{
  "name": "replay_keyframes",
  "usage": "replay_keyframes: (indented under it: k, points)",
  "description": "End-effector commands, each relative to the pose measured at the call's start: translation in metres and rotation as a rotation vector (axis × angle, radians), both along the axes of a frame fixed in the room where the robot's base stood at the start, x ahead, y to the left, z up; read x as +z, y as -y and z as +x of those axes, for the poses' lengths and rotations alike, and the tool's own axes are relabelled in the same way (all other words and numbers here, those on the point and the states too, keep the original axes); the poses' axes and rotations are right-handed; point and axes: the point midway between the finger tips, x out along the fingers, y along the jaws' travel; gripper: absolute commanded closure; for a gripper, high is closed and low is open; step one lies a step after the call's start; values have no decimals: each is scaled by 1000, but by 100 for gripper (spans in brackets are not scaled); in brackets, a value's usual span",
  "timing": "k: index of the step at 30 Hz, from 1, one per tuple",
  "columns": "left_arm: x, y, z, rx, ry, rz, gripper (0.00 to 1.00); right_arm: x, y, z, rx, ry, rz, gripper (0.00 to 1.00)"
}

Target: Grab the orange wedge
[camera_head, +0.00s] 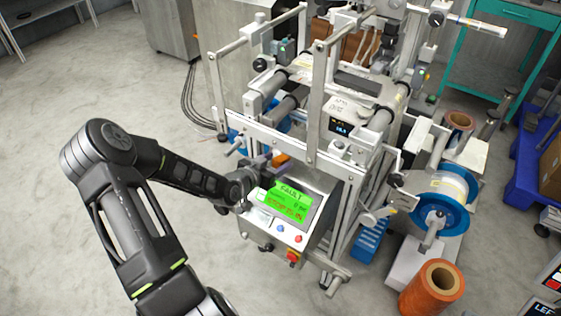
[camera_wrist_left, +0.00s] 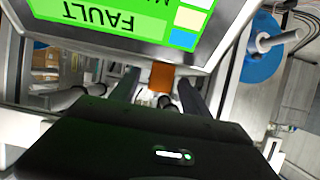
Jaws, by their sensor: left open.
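The orange wedge (camera_head: 280,159) is a small orange block at the machine's front, just above the green screen. It also shows in the left wrist view (camera_wrist_left: 161,77), between the two dark fingers. My left gripper (camera_head: 268,166) is beside it, reaching in from the left. In the left wrist view the gripper (camera_wrist_left: 160,92) has its fingers apart on either side of the wedge. Whether either finger touches it I cannot tell. My right gripper is not in view.
A control panel with a green FAULT screen (camera_head: 286,200) is close below the gripper. Metal machine frame bars (camera_head: 317,105) rise behind. A blue reel (camera_head: 441,201) and an orange roll (camera_head: 432,288) stand at the right. The floor at the left is clear.

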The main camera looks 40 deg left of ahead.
Motion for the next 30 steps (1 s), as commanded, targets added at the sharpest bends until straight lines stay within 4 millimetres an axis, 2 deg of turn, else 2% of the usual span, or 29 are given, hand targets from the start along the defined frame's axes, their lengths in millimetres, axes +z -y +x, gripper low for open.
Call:
replay_keyframes:
  k: [12, 30]
  points:
    - [0, 0, 0, 0, 0, 0, 45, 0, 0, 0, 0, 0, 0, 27]
    - [0, 0, 0, 0, 0, 0, 94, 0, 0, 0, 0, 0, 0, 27]
